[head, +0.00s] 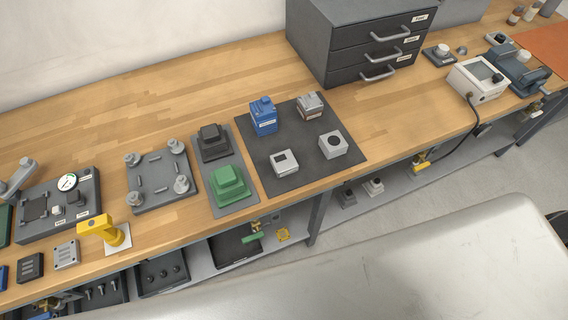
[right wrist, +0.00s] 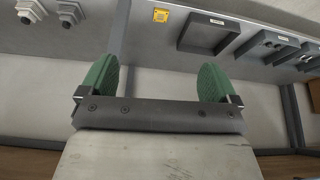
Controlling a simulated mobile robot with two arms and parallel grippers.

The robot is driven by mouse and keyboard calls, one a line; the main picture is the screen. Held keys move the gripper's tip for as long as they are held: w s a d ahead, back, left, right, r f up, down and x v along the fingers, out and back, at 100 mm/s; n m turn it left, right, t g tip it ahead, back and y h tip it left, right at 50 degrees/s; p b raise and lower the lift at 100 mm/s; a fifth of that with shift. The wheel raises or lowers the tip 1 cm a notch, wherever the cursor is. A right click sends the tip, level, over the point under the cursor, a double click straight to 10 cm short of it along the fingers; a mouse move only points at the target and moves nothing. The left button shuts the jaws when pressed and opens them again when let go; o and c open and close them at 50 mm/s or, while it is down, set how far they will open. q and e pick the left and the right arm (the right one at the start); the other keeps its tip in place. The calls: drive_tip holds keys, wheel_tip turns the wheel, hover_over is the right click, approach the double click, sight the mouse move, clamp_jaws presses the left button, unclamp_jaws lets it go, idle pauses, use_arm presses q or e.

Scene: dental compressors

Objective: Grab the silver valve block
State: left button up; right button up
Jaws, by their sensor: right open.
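Several silver blocks are in the head view, and I cannot tell for sure which is the valve block. On the dark mat (head: 309,178) stand a silver block with a round dark hole (head: 333,145), a silver block with a dark square top (head: 285,163) and a silver block with a label (head: 310,105). A flat slotted silver block (head: 66,254) lies at the front left of the bench. My right gripper (right wrist: 158,75) is open and empty, its green fingers wide apart, away from these blocks. My left gripper is not in view.
A blue block (head: 263,117) shares the mat. Left of it are a green stepped block (head: 229,183), a grey fixture plate (head: 160,190) and a yellow part (head: 100,228). A grey drawer cabinet (head: 345,50) stands behind. Black trays (right wrist: 208,34) sit on the lower shelf.

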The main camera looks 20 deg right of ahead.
drive_tip(key=w+a+r+t+b, duration=0.15)
drive_tip(key=w+r+t, duration=0.25)
drive_tip(key=w+r, duration=0.7)
drive_tip(key=m+t, duration=0.1)
drive_tip(key=t, duration=0.5)
approach(284, 160)
drive_tip(key=s+d+f, duration=0.1)
drive_tip(key=d, duration=0.2)
drive_tip(key=shift+w+a+r+t+y+b, duration=0.1)
drive_tip(key=shift+a+t+y+b, duration=0.15)
drive_tip(key=shift+a+y, duration=0.15)
drive_tip(key=shift+w+a+r+t+y+b, duration=0.1)
drive_tip(key=shift+a+t+y+b, duration=0.05)
drive_tip(key=shift+a+t+y, duration=0.15)
drive_tip(key=shift+w+a, duration=0.15)
drive_tip(key=shift+w, duration=0.1)
drive_tip(key=x, duration=0.4)
drive_tip(key=shift+w+p, duration=0.3)
drive_tip(key=shift+p, duration=0.1)
drive_tip(key=x, duration=0.3)
drive_tip(key=p+x, duration=0.1)
drive_tip(key=shift+w+a+f, duration=0.2)
drive_tip(key=shift+a+f, duration=0.1)
drive_tip(key=shift+w+a+f, duration=0.1)
drive_tip(key=shift+w+f, duration=0.1)
drive_tip(key=shift+w, duration=0.3)
drive_tip(key=shift+s, duration=0.1)
drive_tip(key=shift+c, duration=1)
drive_tip(key=c, duration=0.9)
drive_tip(key=shift+r, duration=0.1)
